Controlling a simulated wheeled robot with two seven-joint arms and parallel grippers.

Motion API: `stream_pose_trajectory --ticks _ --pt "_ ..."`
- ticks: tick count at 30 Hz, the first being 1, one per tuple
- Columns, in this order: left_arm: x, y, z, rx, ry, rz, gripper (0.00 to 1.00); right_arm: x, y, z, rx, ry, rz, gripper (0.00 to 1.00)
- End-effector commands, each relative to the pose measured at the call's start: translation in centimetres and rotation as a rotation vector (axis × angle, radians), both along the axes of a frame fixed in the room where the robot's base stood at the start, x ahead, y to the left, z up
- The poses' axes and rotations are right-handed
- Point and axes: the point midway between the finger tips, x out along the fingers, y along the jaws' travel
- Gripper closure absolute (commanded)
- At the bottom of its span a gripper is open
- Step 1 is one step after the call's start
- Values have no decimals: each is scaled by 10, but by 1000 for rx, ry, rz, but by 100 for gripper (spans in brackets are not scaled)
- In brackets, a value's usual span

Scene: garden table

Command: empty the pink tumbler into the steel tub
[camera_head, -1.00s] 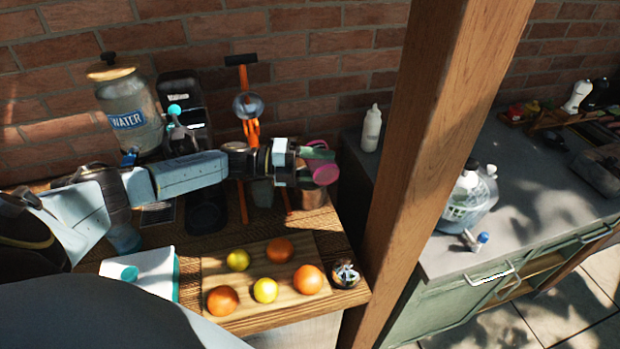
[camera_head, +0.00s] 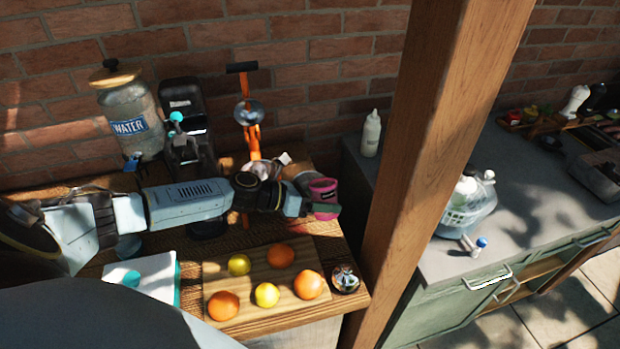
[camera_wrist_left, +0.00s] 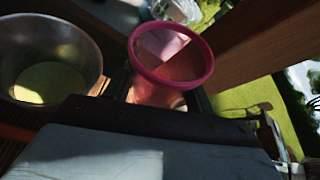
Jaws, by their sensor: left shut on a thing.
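The pink tumbler (camera_head: 323,187) is at the right end of my left arm, near the table's right edge. My left gripper (camera_head: 322,209) is shut on it. In the left wrist view the tumbler's pink rim (camera_wrist_left: 134,62) and open mouth face the camera; what is inside is unclear. The steel tub (camera_wrist_left: 97,68) stands left of the tumbler there, apart from it, with a pale yellow-green patch at its bottom. In the head view the tub (camera_head: 302,177) is mostly hidden behind the tumbler and arm. My right gripper is not in view.
A board (camera_head: 245,310) with oranges and lemons lies in front of the arm. A wooden post (camera_head: 435,150) rises close right of the tumbler.

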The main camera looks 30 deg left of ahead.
Motion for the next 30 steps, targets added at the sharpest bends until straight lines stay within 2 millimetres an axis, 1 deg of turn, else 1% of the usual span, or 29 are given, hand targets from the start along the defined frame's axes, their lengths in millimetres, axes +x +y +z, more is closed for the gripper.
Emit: stream_pose_trajectory --ticks 1,3,6,15,20,30 --pt "-3 -4 -10 29 -18 -1 69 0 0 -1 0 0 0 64" --pt "-6 -7 -19 77 -55 0 69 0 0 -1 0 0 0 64" --pt "-9 -12 -19 160 -116 2 69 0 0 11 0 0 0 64" --pt "-14 -20 -29 323 -236 2 69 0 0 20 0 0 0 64" --pt "-15 -20 -30 351 -257 1 69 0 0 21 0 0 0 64" --pt "-15 -20 -31 352 -257 1 69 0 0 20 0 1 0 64"
